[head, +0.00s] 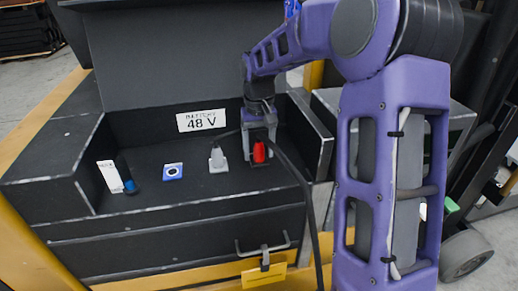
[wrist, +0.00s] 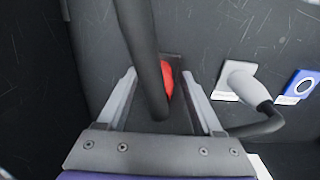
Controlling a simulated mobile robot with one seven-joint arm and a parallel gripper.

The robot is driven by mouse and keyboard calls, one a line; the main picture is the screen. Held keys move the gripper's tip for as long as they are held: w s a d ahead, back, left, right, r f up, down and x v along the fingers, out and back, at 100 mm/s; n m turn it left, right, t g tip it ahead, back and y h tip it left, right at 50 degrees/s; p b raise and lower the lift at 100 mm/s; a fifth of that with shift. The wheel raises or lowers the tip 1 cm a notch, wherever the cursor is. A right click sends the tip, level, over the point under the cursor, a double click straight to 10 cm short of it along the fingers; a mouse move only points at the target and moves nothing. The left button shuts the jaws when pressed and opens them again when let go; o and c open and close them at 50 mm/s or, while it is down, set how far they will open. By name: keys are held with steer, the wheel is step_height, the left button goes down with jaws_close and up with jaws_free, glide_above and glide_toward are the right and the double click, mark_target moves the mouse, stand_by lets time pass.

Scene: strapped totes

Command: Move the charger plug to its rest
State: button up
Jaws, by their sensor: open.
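A red plug (head: 259,152), which I take to be the charger plug, is on a dark mount at the right of the black compartment. It also shows in the wrist view (wrist: 167,80), partly hidden by a thick black cable. My gripper (head: 258,138) is open above it, pointing down. In the wrist view my gripper's fingers (wrist: 158,85) stand on either side of the red plug and cable, apparently without gripping. A grey fitting with a black cable (head: 217,158) stands on a light plate to the left; it shows in the wrist view too (wrist: 241,80). I cannot tell which fitting is the rest.
A blue-and-white ring plate (head: 173,171) and a blue knob (head: 130,186) beside a white tag lie farther left. A "48 V" label (head: 202,120) is behind. The compartment's right wall (head: 312,135) is close to my gripper. A black cable (head: 305,190) hangs over the front.

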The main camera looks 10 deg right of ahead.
mark_target(259, 135)
stand_by(0.8)
jaws_close()
steer(key=shift+r, duration=0.15)
stand_by(1.3)
steer(key=shift+r+p, duration=1.25)
steer(key=shift+r, duration=1.6)
steer(key=shift+r, duration=0.1)
